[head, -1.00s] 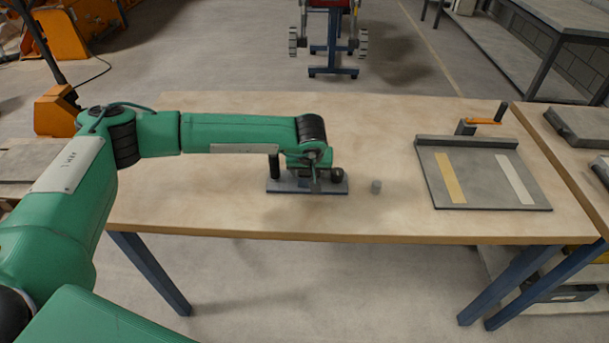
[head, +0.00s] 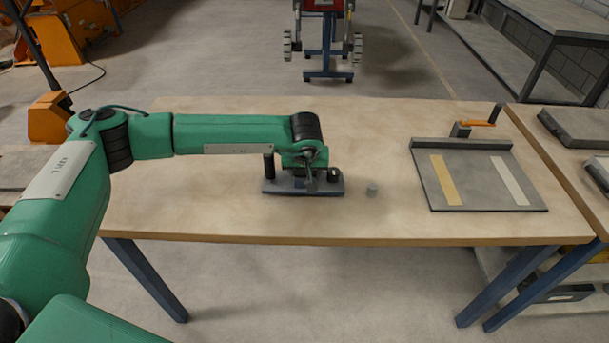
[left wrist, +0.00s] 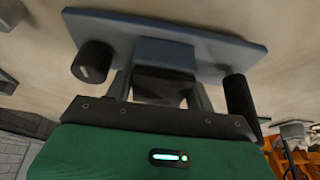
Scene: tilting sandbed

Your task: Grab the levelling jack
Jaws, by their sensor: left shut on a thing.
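The levelling jack (head: 270,187) is a blue-grey flat plate with a raised middle block, a tall black post on its left and a short black knob on its right in the head view. My left gripper (head: 311,182) is shut on its middle block from above. In the left wrist view the block (left wrist: 165,53) sits between the fingers, with the knob at left and the post at right. The plate is level or nearly so, at the table top; I cannot tell whether it touches. My right gripper is out of view.
The table's front and left are clear.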

